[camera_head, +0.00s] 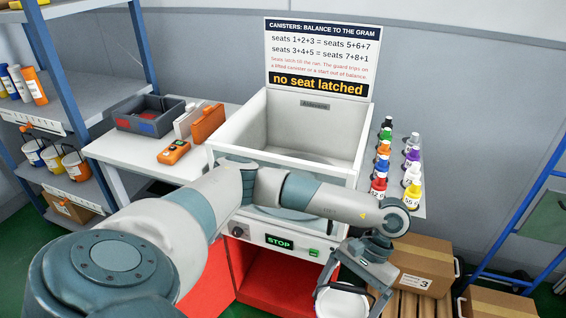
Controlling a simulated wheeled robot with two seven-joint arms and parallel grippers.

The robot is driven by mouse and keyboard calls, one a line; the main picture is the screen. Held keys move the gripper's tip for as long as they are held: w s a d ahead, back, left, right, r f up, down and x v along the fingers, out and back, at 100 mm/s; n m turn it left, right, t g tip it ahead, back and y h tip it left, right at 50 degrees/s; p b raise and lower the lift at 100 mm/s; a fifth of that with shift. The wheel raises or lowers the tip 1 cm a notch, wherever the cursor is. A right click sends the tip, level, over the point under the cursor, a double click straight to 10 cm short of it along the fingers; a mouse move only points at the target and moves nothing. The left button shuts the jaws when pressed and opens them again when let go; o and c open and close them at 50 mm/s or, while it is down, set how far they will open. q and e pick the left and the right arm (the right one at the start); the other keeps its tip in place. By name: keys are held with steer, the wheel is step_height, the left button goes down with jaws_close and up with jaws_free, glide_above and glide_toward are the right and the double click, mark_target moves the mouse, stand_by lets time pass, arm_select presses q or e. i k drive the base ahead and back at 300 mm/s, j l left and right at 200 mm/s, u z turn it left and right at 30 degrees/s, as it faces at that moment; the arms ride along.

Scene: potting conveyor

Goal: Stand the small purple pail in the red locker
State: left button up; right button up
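The red locker (285,279) is the red-lined opening low in the white machine, below the STOP panel. A red door panel (207,288) stands open at its left. My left gripper (354,290) points down in front of the locker's right side. A round pale vessel with a dark rim (338,303) lies right beneath the fingers and is cut off by the bottom edge. It may be the pail, but no purple shows on it. I cannot tell whether the fingers grip it. My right gripper is out of view.
Cardboard boxes (423,262) stand on slats right of the locker. Coloured bottles (411,173) line a side shelf. A blue ladder frame (520,228) is at the far right. Several other pails (76,164) sit on the left rack. A white table (117,150) holds a grey bin.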

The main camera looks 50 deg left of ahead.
mark_target(295, 285)
steer(key=i+l+u, duration=0.15)
steer(key=l+u, duration=0.25)
steer(key=i+l+u, duration=0.1)
steer(key=u, duration=0.25)
steer(key=l+u, duration=0.8)
steer(key=l, duration=0.45)
